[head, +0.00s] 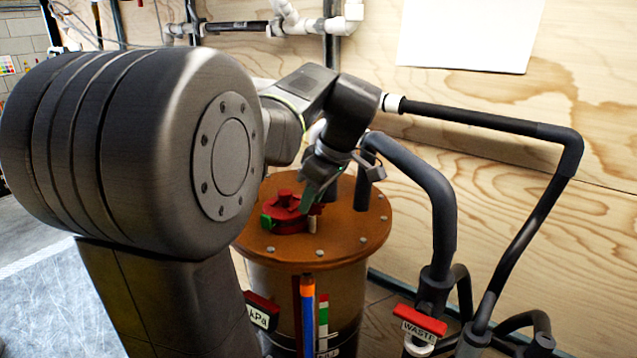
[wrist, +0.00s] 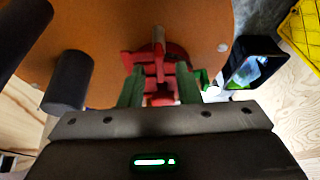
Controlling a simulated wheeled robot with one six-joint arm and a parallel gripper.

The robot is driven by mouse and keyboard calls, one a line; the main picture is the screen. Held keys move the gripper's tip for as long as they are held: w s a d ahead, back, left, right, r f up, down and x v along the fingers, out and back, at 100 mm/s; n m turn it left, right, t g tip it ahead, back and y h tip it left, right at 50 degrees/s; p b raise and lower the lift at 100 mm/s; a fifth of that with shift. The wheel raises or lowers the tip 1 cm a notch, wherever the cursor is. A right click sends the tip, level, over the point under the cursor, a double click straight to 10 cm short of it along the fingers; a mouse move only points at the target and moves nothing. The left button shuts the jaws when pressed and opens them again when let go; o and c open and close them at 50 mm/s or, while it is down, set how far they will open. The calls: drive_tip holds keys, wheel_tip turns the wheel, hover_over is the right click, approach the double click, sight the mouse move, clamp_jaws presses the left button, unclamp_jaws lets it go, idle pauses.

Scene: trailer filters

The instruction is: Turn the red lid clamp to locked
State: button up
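The red lid clamp (head: 288,212) sits on top of the round orange-brown lid (head: 345,225) of a canister. It also shows in the wrist view (wrist: 158,62), with a pale round stud at its middle. A small green part shows at the clamp's left side in the head view. My gripper (head: 313,192) reaches down over the clamp from behind. In the wrist view my gripper's (wrist: 158,92) two green fingers stand apart, with part of the red clamp between them. I cannot tell whether either finger touches it.
Black hoses (head: 440,185) rise close to the right of the lid, and a red WASTE tag (head: 419,320) hangs there. Blue-orange and green-red upright strips stand before the canister. A plywood wall (head: 440,75) with white pipes (head: 290,28) is behind.

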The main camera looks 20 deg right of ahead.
drive_tip(key=v, duration=1.3)
drive_tip(key=shift+s+r+b, duration=0.15)
drive_tip(key=shift+r+b, duration=0.15)
drive_tip(key=shift+b, duration=0.1)
drive_tip(key=shift+f, duration=0.1)
drive_tip(key=p+x, duration=0.1)
drive_tip(key=x, duration=1.2)
drive_tip(key=shift+f, duration=0.35)
drive_tip(key=shift+r, duration=0.1)
